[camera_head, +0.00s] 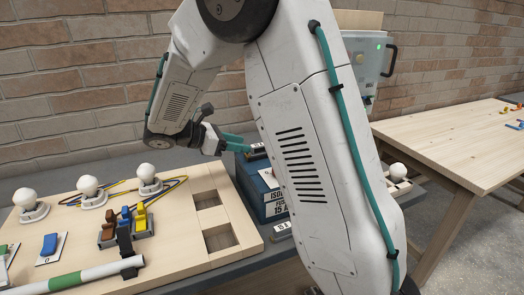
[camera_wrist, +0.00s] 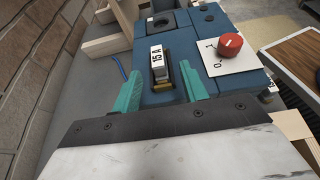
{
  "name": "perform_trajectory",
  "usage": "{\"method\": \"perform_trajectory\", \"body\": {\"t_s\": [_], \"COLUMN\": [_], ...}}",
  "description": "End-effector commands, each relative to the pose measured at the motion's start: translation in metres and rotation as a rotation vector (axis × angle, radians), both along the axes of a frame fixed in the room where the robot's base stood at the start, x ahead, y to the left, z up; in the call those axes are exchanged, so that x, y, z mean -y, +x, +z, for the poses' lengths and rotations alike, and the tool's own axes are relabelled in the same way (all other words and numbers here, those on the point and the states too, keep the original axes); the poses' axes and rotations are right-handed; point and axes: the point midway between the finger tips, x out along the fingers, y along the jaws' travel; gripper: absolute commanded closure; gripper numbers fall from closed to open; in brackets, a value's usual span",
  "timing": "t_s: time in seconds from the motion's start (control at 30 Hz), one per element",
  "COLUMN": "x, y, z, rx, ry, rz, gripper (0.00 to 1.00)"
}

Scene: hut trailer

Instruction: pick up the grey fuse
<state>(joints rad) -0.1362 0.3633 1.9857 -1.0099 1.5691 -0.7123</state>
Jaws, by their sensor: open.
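A fuse with a white "15 A" label (camera_wrist: 157,56) and a brass-coloured end stands in a slot of a blue fuse box (camera_wrist: 208,108). Its body is mostly hidden by the label, so I cannot tell its grey. My gripper (camera_wrist: 162,86) is open, with one teal finger on each side of the fuse, apart from it. In the head view my gripper (camera_head: 238,143) is at the back of the blue box (camera_head: 257,205), beside a small labelled piece on top. My arm hides much of the box.
A red knob (camera_wrist: 230,45) on a white plate sits on the box, right of the fuse. A wooden board (camera_head: 180,240) with bulbs, coloured switches and square recesses lies left of the box. A brick wall (camera_head: 70,120) is behind. A wooden table (camera_head: 455,145) stands right.

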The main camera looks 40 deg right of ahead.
Motion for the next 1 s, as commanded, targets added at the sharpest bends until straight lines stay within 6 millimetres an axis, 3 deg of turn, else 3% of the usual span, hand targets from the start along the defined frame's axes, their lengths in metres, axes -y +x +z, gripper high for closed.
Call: {"method": "perform_trajectory", "body": {"t_s": [0.5, 0.73, 0.77, 0.9, 1.0], "x": [0.056, 0.058, 0.058, 0.058, 0.058], "y": [-0.012, -0.012, -0.012, -0.012, -0.012], "z": [-0.024, -0.025, -0.025, -0.025, -0.025], "rx": [0.002, 0.003, 0.003, 0.003, 0.003], "ry": [0.003, 0.002, 0.002, 0.002, 0.002], "rz": [-0.005, -0.003, -0.003, -0.003, -0.003], "gripper": [0.56, 0.56, 0.62, 1.00, 1.00]}}
